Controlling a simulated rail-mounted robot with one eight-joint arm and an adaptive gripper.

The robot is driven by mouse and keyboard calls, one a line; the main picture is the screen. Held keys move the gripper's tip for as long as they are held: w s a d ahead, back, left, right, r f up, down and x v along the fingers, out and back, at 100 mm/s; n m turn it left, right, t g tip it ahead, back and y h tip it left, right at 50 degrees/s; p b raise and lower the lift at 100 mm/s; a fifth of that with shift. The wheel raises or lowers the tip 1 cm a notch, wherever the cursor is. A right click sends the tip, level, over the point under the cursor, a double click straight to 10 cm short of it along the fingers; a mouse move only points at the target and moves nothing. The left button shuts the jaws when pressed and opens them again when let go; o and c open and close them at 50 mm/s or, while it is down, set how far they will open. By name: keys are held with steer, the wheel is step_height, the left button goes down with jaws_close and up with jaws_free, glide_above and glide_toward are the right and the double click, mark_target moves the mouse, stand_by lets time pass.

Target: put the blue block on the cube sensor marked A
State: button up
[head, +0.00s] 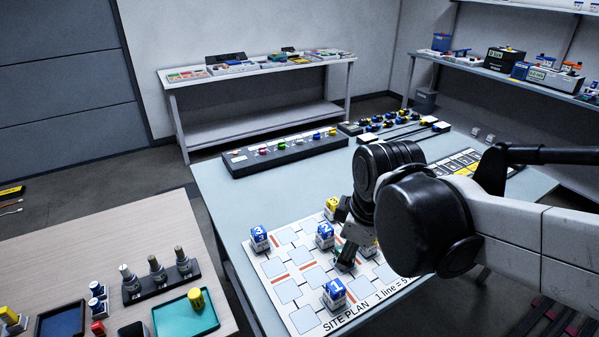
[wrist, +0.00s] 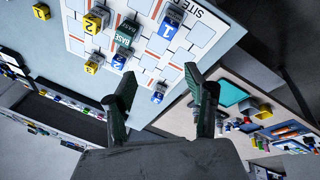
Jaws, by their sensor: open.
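Blue-topped blocks stand on the white site plan (head: 300,318): one marked 1 (head: 334,292), one marked 2 (head: 325,235), one marked 3 (head: 259,238). In the wrist view, blue blocks also show marked 1 (wrist: 170,26) and 2 (wrist: 118,61), and another blue block (wrist: 158,94) stands near the board's edge. I cannot make out a cube sensor marked A. My gripper (wrist: 162,74) is open and empty in the wrist view, its dark fingers spread wide above the scene. In the head view my arm hides most of it.
A green block marked BASE (wrist: 125,30) and yellow blocks (wrist: 95,22) stand among the blue ones. A long dark rack (head: 285,152) with coloured knobs lies behind the board. A wooden table (head: 60,255) at the left holds a teal tray (head: 180,320) and posts on a black stand (head: 160,283).

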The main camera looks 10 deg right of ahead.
steer(key=s+r+m+t, duration=0.1)
steer(key=m, duration=0.2)
steer(key=s+r+m+t, duration=0.1)
steer(key=m, duration=0.3)
steer(key=s+r+m+t, duration=0.1)
steer(key=s+m, duration=0.1)
steer(key=m, duration=0.1)
steer(key=shift+r+m+t, duration=0.3)
steer(key=shift+r, duration=0.05)
steer(key=shift+d, duration=0.1)
